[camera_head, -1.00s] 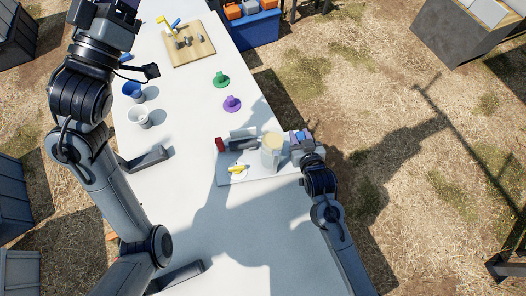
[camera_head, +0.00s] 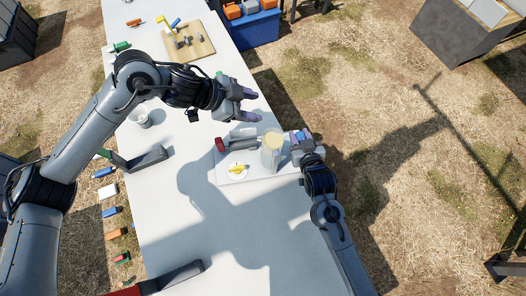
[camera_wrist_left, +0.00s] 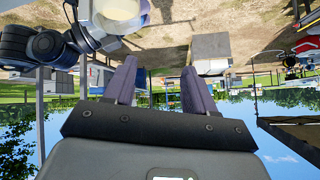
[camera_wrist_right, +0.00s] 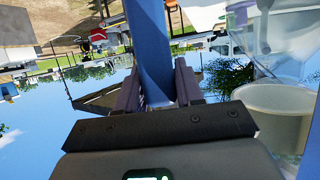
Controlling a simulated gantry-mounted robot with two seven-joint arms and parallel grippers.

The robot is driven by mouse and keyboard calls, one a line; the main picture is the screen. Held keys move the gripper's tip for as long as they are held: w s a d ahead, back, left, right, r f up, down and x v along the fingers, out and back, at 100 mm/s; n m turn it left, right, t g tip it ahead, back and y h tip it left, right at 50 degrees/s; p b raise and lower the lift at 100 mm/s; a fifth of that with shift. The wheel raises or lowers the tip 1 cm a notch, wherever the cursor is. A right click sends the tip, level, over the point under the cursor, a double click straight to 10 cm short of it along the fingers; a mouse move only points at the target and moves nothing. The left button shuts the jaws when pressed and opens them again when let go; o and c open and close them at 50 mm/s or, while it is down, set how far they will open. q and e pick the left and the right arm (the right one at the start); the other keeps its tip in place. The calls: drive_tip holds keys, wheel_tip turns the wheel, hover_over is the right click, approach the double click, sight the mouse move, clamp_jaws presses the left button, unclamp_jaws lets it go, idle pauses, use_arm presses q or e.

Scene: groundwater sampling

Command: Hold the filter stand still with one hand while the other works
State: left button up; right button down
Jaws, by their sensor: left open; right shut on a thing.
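The filter stand is on the table, with a white base plate (camera_head: 228,177), a clear cylinder (camera_head: 271,152) with a tan top, a yellow lever (camera_head: 238,169) and a red knob (camera_head: 220,145). My right gripper (camera_head: 300,143) is at the stand's right side. In the right wrist view, my right gripper (camera_wrist_right: 157,90) is shut on a blue upright post (camera_wrist_right: 150,40), seemingly the stand's. My left gripper (camera_head: 250,104) is open and empty above the table, behind the stand. Its spread fingers show in the left wrist view (camera_wrist_left: 160,88), apart from the cylinder (camera_wrist_left: 118,15).
A wooden board (camera_head: 190,45) with a yellow-handled tool lies at the table's far end. A whitish cup (camera_head: 142,118) and a dark angled bracket (camera_head: 135,160) are on the left.

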sight(217, 139)
use_arm(q)
drive_tip(key=a+f+n+g+y, duration=0.1)
drive_tip(key=a+f+y, duration=0.1)
drive_tip(key=a+f, duration=0.4)
drive_tip(key=a+f+g+y, duration=0.15)
drive_tip(key=a+f, duration=0.25)
drive_tip(key=a, duration=0.5)
drive_tip(key=shift+t+y, duration=0.25)
drive_tip(key=shift+y, duration=0.2)
drive_tip(key=shift+s+x, duration=0.15)
drive_tip(key=shift+x, duration=2.15)
drive_tip(key=shift+s+x, duration=0.2)
drive_tip(key=shift+x, duration=2.1)
drive_tip(key=shift+d, duration=0.1)
clamp_jaws()
drive_tip(key=shift+s+a, duration=0.2)
drive_tip(key=shift+a, duration=1.3)
drive_tip(key=shift+s+a, duration=0.25)
drive_tip(key=shift+a, duration=1.25)
